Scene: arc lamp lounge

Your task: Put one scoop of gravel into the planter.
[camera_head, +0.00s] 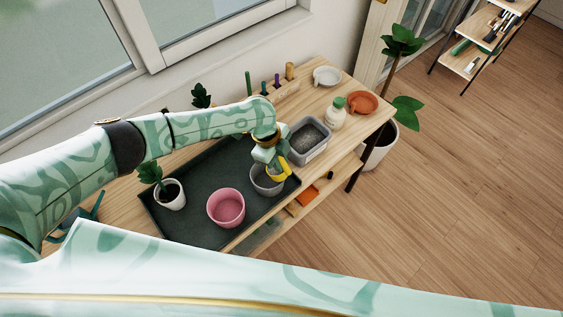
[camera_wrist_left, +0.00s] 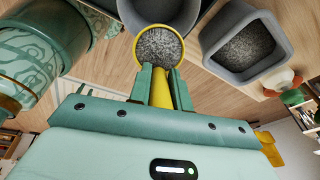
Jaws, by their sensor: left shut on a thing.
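My left gripper (camera_head: 270,157) is shut on the handle of a yellow scoop (camera_head: 283,172). In the left wrist view the gripper's fingers (camera_wrist_left: 162,85) clasp the handle, and the scoop's round cup (camera_wrist_left: 178,62) is filled with grey gravel (camera_wrist_left: 159,44). In the head view the scoop is at the grey round pot (camera_head: 264,185), overlapping its rim; the pot's inside is mostly hidden. The pot (camera_wrist_left: 165,12) also shows just beyond the cup. A grey tub (camera_head: 313,153) of gravel (camera_head: 307,138) stands behind the tray's right end. My right gripper is out of view.
A dark tray (camera_head: 185,222) on the wooden bench holds a pink pot (camera_head: 226,208) and a potted plant (camera_head: 171,196). A white bottle (camera_head: 336,117), orange dish (camera_head: 363,103) and white dish (camera_head: 327,76) stand at the bench's right end.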

